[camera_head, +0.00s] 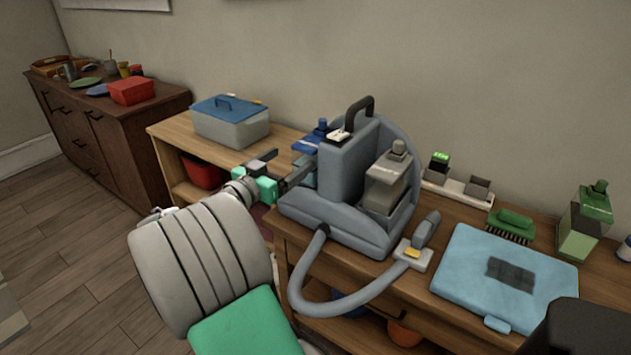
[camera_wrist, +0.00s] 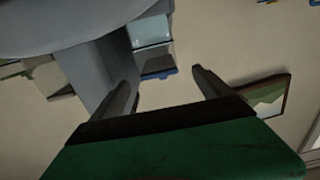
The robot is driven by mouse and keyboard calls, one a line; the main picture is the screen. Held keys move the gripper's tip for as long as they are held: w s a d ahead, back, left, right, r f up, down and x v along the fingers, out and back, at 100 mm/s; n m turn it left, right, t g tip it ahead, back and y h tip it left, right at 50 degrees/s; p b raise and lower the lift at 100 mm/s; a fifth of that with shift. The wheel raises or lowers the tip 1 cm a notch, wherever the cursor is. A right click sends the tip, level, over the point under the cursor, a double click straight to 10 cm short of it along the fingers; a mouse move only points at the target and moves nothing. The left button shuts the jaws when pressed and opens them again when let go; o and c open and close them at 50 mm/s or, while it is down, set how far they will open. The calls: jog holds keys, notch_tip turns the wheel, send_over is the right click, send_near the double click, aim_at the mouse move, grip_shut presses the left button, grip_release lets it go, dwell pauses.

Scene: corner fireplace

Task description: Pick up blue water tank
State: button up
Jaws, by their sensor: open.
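The blue water tank (camera_head: 309,144) has a dark blue cap and stands at the left side of a grey carpet-cleaner-like machine (camera_head: 346,165). My arm and gripper partly hide its lower part in the head view. In the wrist view, a pale translucent block with a blue edge, apparently the tank (camera_wrist: 152,46), sits against the grey machine body, ahead of the fingers. My gripper (camera_head: 288,168) is at the left side of the machine, close to the tank. In the wrist view my gripper (camera_wrist: 165,78) has its two fingers spread with nothing held between them.
A grey hose (camera_head: 342,302) loops in front of the machine. A second, clear tank (camera_head: 385,183) is on the machine's right side. A lidded grey box (camera_head: 231,122) stands behind to the left. A light blue case (camera_head: 505,277), green brush (camera_head: 511,224) and green bottle (camera_head: 584,222) are to the right.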

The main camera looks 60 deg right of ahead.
aim_at(316, 138)
jog(key=d, duration=0.2)
jog(key=s+d, duration=0.1)
jog(key=d, duration=0.1)
jog(key=d+p, duration=0.1)
jog(key=d, duration=0.2)
jog(key=shift+s+r, duration=0.25)
jog(key=shift+r, duration=0.05)
jog(key=d, duration=0.5)
jog(key=shift+s, duration=0.3)
jog(key=shift+a, duration=0.1)
grip_shut()
jog(key=shift+r, duration=0.1)
